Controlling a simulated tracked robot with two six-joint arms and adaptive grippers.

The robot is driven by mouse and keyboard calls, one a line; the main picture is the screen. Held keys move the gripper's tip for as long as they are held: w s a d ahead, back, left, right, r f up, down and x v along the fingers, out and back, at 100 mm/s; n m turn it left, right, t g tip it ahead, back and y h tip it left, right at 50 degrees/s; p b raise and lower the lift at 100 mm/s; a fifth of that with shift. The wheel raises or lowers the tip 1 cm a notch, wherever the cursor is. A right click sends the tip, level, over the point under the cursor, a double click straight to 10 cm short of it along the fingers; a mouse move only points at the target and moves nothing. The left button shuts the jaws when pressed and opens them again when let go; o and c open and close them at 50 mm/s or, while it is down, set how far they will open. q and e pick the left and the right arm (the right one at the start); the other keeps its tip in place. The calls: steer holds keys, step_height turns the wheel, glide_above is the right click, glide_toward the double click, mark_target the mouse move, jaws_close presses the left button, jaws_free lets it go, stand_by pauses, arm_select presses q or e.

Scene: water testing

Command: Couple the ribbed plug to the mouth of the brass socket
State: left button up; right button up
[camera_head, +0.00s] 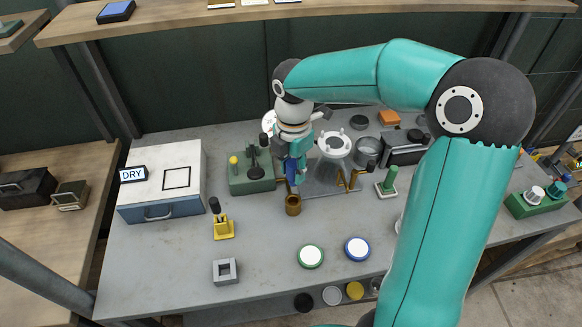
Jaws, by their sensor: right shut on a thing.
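The brass socket (293,206) is a small brown cylinder with a dark open mouth, standing upright on the grey table. My right gripper (296,174) points down just behind and above it. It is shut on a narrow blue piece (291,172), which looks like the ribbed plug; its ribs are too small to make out. The piece's lower end is close to the socket's mouth. I cannot tell whether they touch. The gripper and wrist hide part of the piece. My left gripper is not in view.
A green block with a black lever (253,178) stands left of the gripper, a metal plate (325,188) right. A yellow stand (223,228), a grey square block (224,271) and two round lids (311,256) lie nearer. A white box (158,180) is at left.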

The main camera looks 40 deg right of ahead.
mark_target(293, 184)
steer(key=shift+f+b, duration=2.15)
steer(key=shift+f, duration=0.75)
steer(key=shift+f+b, duration=1.15)
steer(key=shift+f, duration=0.5)
steer(key=shift+r, duration=0.2)
steer(key=shift+r+p, duration=1.25)
steer(key=shift+p, duration=0.05)
stand_by(1.0)
steer(key=shift+f+b, duration=0.5)
steer(key=shift+f, duration=0.4)
